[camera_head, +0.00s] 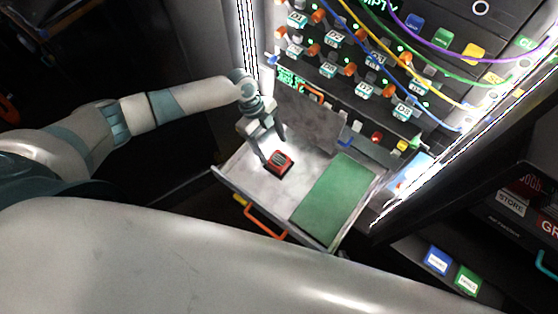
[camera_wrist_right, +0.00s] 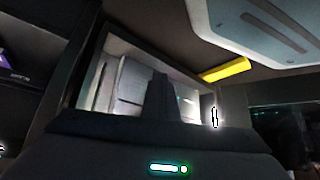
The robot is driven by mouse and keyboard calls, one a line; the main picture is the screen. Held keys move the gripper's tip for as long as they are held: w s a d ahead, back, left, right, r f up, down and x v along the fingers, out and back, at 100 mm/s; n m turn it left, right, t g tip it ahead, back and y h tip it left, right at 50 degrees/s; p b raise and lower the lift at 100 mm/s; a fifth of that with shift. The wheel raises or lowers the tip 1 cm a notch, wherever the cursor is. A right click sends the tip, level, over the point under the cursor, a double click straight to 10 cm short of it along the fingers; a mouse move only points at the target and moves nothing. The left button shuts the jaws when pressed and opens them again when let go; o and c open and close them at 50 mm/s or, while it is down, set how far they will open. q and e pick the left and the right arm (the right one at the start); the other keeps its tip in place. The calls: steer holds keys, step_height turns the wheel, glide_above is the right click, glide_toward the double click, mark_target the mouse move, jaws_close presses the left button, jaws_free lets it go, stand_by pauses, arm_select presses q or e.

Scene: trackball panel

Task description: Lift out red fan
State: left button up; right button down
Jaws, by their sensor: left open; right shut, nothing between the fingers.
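The red fan (camera_head: 280,161) is a small red block with dark slots on top. It sits in a dark square spot on the grey half of the pulled-out drawer (camera_head: 247,172) in the head view. My left gripper (camera_head: 273,157) is just above and beside the fan at its upper left, with its fingers apart. I cannot tell whether a finger touches the fan. My right gripper (camera_wrist_right: 160,100) shows as a dark shape in the right wrist view, shut, with nothing seen in it. The fan is not seen there.
A green pad (camera_head: 335,200) covers the right part of the drawer. An orange handle (camera_head: 266,222) is on its front. Behind stands a rack panel (camera_head: 345,60) with labelled ports and hanging coloured cables. Blue and green labelled blocks (camera_head: 437,260) lie at the lower right.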

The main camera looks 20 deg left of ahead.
mark_target(277, 158)
arm_select(q)
steer(key=shift+s+d+f, duration=0.1)
steer(key=shift+d+f, duration=0.15)
steer(key=shift+f, duration=0.4)
arm_select(e)
steer(key=shift+s+f, duration=0.25)
arm_select(q)
steer(key=shift+f, duration=0.1)
arm_select(e)
steer(key=shift+s+d, duration=0.1)
steer(key=shift+s, duration=0.05)
arm_select(q)
steer(key=shift+d+f, duration=0.1)
steer(key=shift+f, duration=0.1)
steer(key=p+x, duration=0.1)
steer(key=x, duration=0.2)
steer(key=shift+f, duration=0.4)
steer(key=shift+s+d+f, duration=0.1)
steer(key=shift+d+f, duration=0.05)
steer(key=shift+f, duration=0.2)
arm_select(e)
steer(key=shift+g, duration=0.9)
steer(key=shift+s+d+f, duration=0.3)
steer(key=shift+s, duration=0.35)
steer(key=shift+s+d+f, duration=0.3)
steer(key=shift+s+f, duration=0.05)
steer(key=shift+s, duration=0.3)
steer(key=shift+s+d+f, duration=0.3)
steer(key=shift+s, duration=0.35)
